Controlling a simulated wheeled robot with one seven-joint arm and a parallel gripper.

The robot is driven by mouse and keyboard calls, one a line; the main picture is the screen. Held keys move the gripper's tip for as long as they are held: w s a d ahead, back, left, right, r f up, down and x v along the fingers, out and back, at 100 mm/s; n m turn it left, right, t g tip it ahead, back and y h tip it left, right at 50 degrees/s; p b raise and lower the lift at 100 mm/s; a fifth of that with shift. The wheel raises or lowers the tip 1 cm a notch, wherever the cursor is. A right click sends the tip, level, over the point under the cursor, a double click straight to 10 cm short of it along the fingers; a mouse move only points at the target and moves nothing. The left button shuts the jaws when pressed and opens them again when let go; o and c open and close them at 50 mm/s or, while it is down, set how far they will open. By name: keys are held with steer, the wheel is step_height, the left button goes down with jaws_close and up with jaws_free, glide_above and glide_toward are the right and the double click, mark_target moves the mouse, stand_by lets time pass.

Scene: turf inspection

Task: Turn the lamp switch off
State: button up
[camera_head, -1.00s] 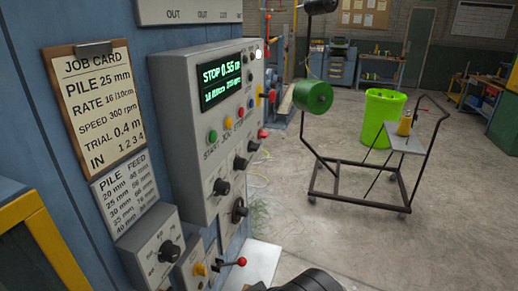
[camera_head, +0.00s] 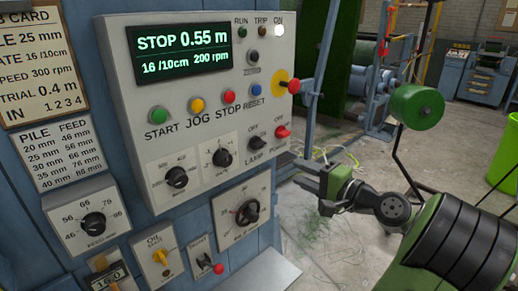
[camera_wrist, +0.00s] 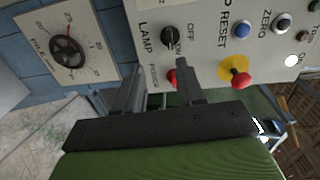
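The lamp switch (camera_head: 254,144) is a small black knob above the label LAMP, low on the right of the grey control panel (camera_head: 135,125). OFF is printed above it; I cannot clearly tell which way its pointer is set. It also shows in the wrist view (camera_wrist: 169,38), rotated, beyond my fingers. My gripper (camera_head: 311,180) is in front of the panel, below and to the right of the switch, apart from it. In the wrist view my gripper (camera_wrist: 160,85) has its two fingers spread with nothing between them.
The red power knob (camera_head: 282,132) sits right beside the lamp switch. A red stop knob on a yellow disc (camera_head: 287,86) juts out above it. A lower dial box (camera_head: 243,213) and a red-tipped lever (camera_head: 217,268) are below. A green roller (camera_head: 417,107) stands at right.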

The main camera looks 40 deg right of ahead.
steer(key=s+d, duration=0.1)
steer(key=d, duration=0.1)
glide_toward(262, 147)
steer(key=shift+m+t+h, duration=0.3)
steer(key=w, duration=0.9)
steer(key=shift+w+a+f+p, duration=0.25)
steer(key=shift+p, duration=0.1)
steer(key=shift+c, duration=0.4)
jaws_close()
